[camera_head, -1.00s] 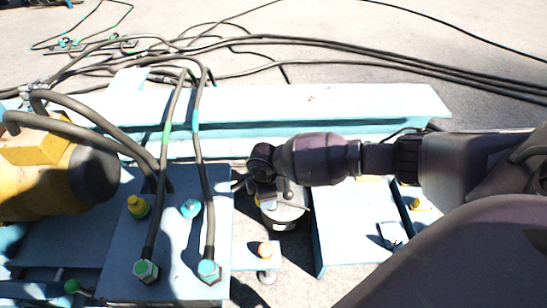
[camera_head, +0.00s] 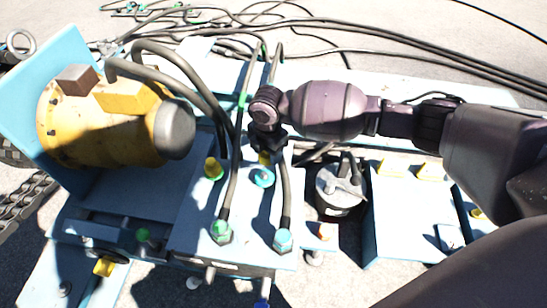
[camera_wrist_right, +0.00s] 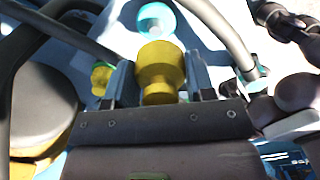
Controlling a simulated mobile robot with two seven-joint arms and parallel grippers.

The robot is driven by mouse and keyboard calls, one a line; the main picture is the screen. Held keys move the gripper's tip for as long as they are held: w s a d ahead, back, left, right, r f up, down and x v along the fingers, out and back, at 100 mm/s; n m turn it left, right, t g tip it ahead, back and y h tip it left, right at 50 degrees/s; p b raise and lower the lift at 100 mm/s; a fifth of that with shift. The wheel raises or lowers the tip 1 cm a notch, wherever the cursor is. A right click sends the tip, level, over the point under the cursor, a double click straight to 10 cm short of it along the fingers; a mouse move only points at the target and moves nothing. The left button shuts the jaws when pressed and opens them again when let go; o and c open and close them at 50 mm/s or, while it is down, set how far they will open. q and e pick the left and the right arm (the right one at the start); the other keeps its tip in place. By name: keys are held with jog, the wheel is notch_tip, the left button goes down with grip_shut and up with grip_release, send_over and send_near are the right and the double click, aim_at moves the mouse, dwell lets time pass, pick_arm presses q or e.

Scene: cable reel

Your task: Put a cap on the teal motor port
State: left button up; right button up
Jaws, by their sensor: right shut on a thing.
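My right gripper (camera_head: 267,150) is shut on a yellow cap (camera_head: 265,158), which shows clearly between the two fingers in the right wrist view (camera_wrist_right: 161,70). The teal motor port (camera_head: 262,178) stands upright on the blue plate just below the gripper in the head view. In the right wrist view the teal port (camera_wrist_right: 156,20) is just beyond the cap's wide end. The two look very close there; I cannot tell whether they touch. A neighbouring port with a yellow cap and green base (camera_head: 213,168) stands to the left.
Black hoses rise from a green fitting (camera_head: 221,232) and a teal fitting (camera_head: 283,240) and pass close to my gripper. A yellow motor (camera_head: 105,125) is at the left. A grey round part (camera_head: 340,190) stands at the right. Yellow pieces (camera_head: 390,168) lie on the blue beam.

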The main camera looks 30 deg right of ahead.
aim_at(265, 173)
jog(key=shift+w+a+r+n, duration=0.25)
jog(key=shift+a+n, duration=0.05)
jog(key=shift+a, duration=0.2)
jog(key=shift+f, duration=0.15)
notch_tip(265, 173, down, 3)
jog(key=shift+s+f+b, duration=0.1)
jog(key=shift+f+b, duration=0.05)
jog(key=shift+b, duration=0.85)
notch_tip(265, 173, down, 2)
jog(key=shift+f+b, duration=0.15)
jog(key=shift+b, duration=0.55)
jog(key=shift+f, duration=0.4)
pick_arm(q)
jog(key=shift+w+a+f+m+t+b, duration=0.1)
jog(key=shift+w+f+m+t+b, duration=0.25)
jog(key=shift+w+t+b, duration=0.2)
pick_arm(e)
jog(key=shift+f, duration=1)
pick_arm(q)
jog(key=shift+w+r+p, duration=0.35)
jog(key=shift+r+p, duration=0.15)
jog(key=shift+r, duration=0.2)
pick_arm(e)
jog(key=shift+r, duration=0.1)
pick_arm(q)
jog(key=shift+s+f, duration=0.1)
jog(key=shift+f, duration=0.05)
pick_arm(e)
jog(key=shift+f, duration=0.4)
